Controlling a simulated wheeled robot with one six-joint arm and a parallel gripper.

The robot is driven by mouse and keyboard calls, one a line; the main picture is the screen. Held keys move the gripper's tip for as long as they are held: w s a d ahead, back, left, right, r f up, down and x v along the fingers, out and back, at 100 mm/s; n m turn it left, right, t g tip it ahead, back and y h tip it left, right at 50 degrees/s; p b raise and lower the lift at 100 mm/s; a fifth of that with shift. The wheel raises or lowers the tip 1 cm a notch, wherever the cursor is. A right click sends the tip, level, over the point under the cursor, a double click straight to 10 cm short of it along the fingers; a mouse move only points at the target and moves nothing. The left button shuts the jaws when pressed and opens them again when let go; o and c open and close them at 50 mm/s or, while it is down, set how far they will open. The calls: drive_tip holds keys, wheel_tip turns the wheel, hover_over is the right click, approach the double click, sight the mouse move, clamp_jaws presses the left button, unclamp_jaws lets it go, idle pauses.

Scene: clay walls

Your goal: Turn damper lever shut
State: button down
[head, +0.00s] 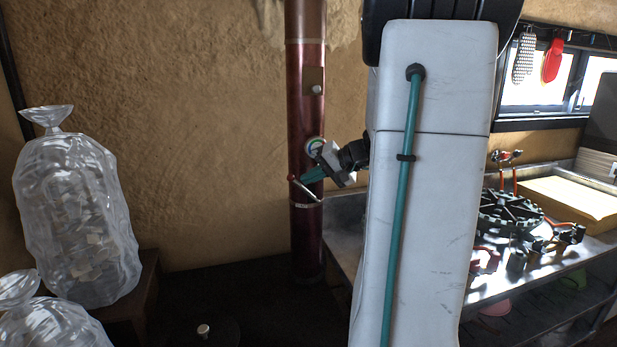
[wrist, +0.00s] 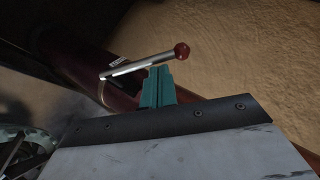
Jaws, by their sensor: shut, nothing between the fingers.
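The damper lever (head: 304,188) is a metal rod with a red ball knob, on a dark red vertical pipe (head: 307,120). In the head view it slants from the knob at upper left to lower right. My gripper (head: 313,175) is at the lever, its teal fingers shut and empty. In the wrist view the lever (wrist: 140,65) crosses just beyond the fingertips (wrist: 159,70), with its red knob (wrist: 181,50) to their right. The fingers look very close to the rod; I cannot tell whether they touch it. The lever's pivot is not clear.
A metal workbench (head: 345,225) with tools stands at right. Clear plastic bags (head: 78,215) stand at left. The clay wall (head: 200,150) left of the pipe is bare.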

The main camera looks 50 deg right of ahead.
sight(298, 182)
drive_tip(key=v, duration=0.6)
drive_tip(key=shift+s+d+r, duration=0.2)
drive_tip(key=c, duration=1.7)
unclamp_jaws()
drive_tip(key=shift+s, duration=0.25)
drive_tip(key=shift+o, duration=1)
drive_tip(key=f, duration=0.1)
drive_tip(key=a+f+m, duration=0.1)
drive_tip(key=w+f+y, duration=0.1)
drive_tip(key=shift+a+f+m+t, duration=0.1)
drive_tip(key=shift+a+m+t, duration=0.1)
drive_tip(key=shift+m+t, duration=0.2)
drive_tip(key=m+t, duration=0.2)
drive_tip(key=m, duration=0.3)
drive_tip(key=w+a+f+m+t+h, duration=0.1)
drive_tip(key=m, duration=0.4)
drive_tip(key=w+a+m+t, duration=0.1)
drive_tip(key=m+t, duration=0.1)
drive_tip(key=m, duration=0.3)
drive_tip(key=shift+w+f+t, duration=0.1)
drive_tip(key=shift+f+t, duration=0.2)
drive_tip(key=shift+f, duration=0.1)
drive_tip(key=w, duration=0.5)
drive_tip(key=w+a, duration=0.1)
drive_tip(key=w, duration=0.1)
drive_tip(key=shift+w, duration=0.35)
